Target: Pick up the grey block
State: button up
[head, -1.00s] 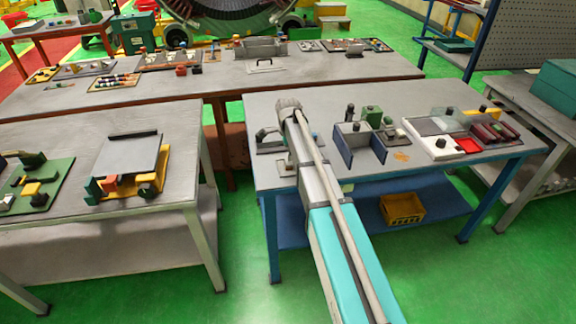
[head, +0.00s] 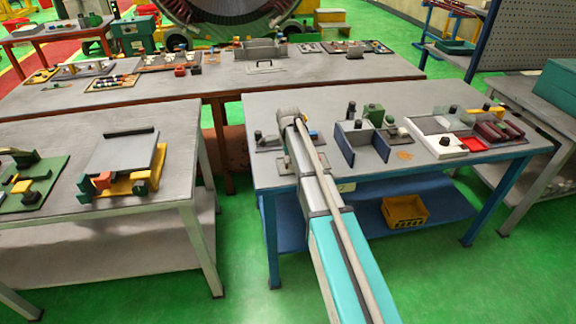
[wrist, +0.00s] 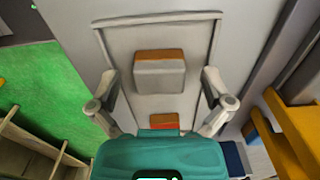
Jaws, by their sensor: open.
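The grey block (wrist: 159,75) shows in the wrist view, with a grey face and an orange-brown strip along its upper edge. It sits on a light grey panel with a raised rim (wrist: 120,50). My gripper (wrist: 161,88) is open and empty, with one finger on each side of the block in the picture. Both fingers appear apart from it, and I cannot tell the height gap. In the head view my arm reaches to the left part of the blue-legged table (head: 222,2); its end hides the gripper and I cannot make out the block there.
A small orange-red piece (wrist: 165,121) lies below the block in the wrist view, partly behind my gripper's body. Yellow parts (wrist: 296,120) stand at the right. In the head view, blue upright plates (head: 345,146) stand right of my arm's end.

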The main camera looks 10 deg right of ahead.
dwell(0.5)
jog(key=c, duration=1.2)
jog(key=shift+r, duration=0.2)
jog(key=shift+c, duration=0.2)
notch_tip(320, 180, up, 2)
jog(key=p, duration=0.2)
jog(key=shift+p, duration=0.3)
jog(key=s+d+r+p, duration=0.3)
jog(key=s+r+p, duration=0.7)
jog(key=s, duration=0.3)
jog(key=shift+s+r, duration=0.3)
jog(key=shift+s, duration=0.05)
